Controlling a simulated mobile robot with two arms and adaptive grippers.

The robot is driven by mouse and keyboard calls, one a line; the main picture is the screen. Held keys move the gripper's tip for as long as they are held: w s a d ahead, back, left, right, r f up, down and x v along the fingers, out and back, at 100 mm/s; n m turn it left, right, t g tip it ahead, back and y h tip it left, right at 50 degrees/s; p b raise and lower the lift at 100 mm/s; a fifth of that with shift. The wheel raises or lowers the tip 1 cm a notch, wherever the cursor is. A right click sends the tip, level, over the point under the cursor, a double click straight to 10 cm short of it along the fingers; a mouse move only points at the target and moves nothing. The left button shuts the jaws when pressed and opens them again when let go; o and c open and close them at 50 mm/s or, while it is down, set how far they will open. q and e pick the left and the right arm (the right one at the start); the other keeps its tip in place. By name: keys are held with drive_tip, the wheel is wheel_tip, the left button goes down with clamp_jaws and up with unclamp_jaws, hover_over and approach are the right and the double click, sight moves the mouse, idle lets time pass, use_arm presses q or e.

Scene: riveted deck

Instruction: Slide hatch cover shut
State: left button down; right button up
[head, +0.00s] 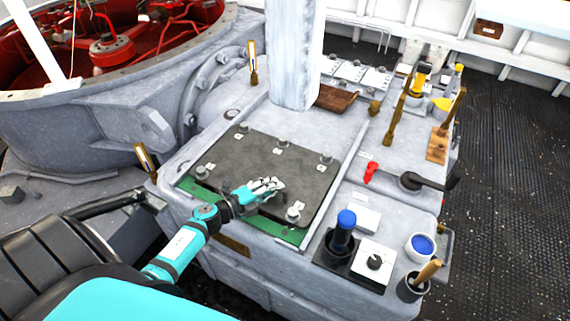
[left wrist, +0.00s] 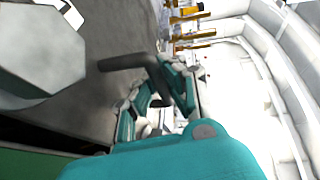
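The hatch cover (head: 240,150) is a dark grey plate with several bolt heads and small white labels. It lies on the grey housing, and a green strip (head: 287,234) shows along its near edge. My left gripper (head: 266,187) is over the near part of the cover. In the left wrist view a dark bent handle (left wrist: 128,62) runs in between the teal fingers of my left gripper (left wrist: 157,90). The fingers look apart around it; contact is unclear. My right gripper is in neither view.
A white post (head: 295,55) stands behind the cover. To the right are a red-tipped lever (head: 372,170), a blue-topped knob (head: 346,219), a dial box (head: 373,262) and a cup with blue contents (head: 421,246). A round red machinery well (head: 110,45) lies at the upper left.

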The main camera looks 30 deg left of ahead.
sight(264, 209)
use_arm(q)
drive_tip(key=s, duration=0.3)
drive_tip(key=shift+s+f, duration=0.1)
drive_tip(key=shift+s, duration=0.3)
drive_tip(key=shift+s+d+f+p, duration=0.15)
drive_tip(key=shift+s+p, duration=0.15)
drive_tip(key=shift+s, duration=0.5)
drive_tip(key=shift+f, duration=0.1)
drive_tip(key=c, duration=1.9)
unclamp_jaws()
drive_tip(key=shift+s, duration=0.1)
drive_tip(key=o, duration=0.5)
drive_tip(key=shift+s, duration=0.1)
drive_tip(key=shift+r, duration=0.25)
drive_tip(key=v, duration=1.2)
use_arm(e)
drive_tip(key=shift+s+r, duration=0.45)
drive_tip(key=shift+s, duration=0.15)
